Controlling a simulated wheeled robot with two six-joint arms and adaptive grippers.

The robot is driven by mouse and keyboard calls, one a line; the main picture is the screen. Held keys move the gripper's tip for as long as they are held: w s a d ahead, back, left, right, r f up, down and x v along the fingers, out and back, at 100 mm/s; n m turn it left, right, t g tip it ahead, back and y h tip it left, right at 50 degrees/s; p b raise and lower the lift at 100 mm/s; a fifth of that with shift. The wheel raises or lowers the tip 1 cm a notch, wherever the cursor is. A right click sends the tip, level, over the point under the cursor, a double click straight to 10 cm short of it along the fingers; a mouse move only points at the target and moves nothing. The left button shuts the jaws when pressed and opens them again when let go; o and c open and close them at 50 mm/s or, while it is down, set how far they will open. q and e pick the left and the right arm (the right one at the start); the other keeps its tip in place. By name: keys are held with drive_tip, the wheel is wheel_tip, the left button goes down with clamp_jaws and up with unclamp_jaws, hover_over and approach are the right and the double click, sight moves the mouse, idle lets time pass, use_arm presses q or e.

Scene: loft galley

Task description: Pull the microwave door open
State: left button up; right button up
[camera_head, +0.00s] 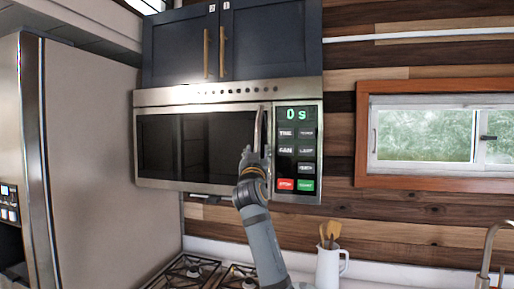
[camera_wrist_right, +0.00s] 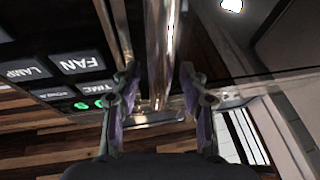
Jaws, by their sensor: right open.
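The microwave (camera_head: 228,93) hangs under dark blue cabinets, with a steel body and a dark glass door (camera_head: 190,140) that is shut. Its upright steel handle (camera_head: 258,128) stands at the door's right edge, beside the control panel (camera_head: 296,150) reading "0 s". My right gripper (camera_head: 256,152) is at the lower part of the handle. In the right wrist view the handle (camera_wrist_right: 160,45) runs between the two open fingers of the right gripper (camera_wrist_right: 158,75), with a gap on each side. I cannot tell how deep it sits between them. My left gripper is out of view.
A tall fridge (camera_head: 90,150) stands at the left. A stove (camera_head: 195,270) is below the microwave. A white jug (camera_head: 328,266) with wooden utensils stands on the counter to the right. The space in front of the door looks clear apart from my arm.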

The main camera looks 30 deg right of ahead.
clamp_jaws()
idle(0.5)
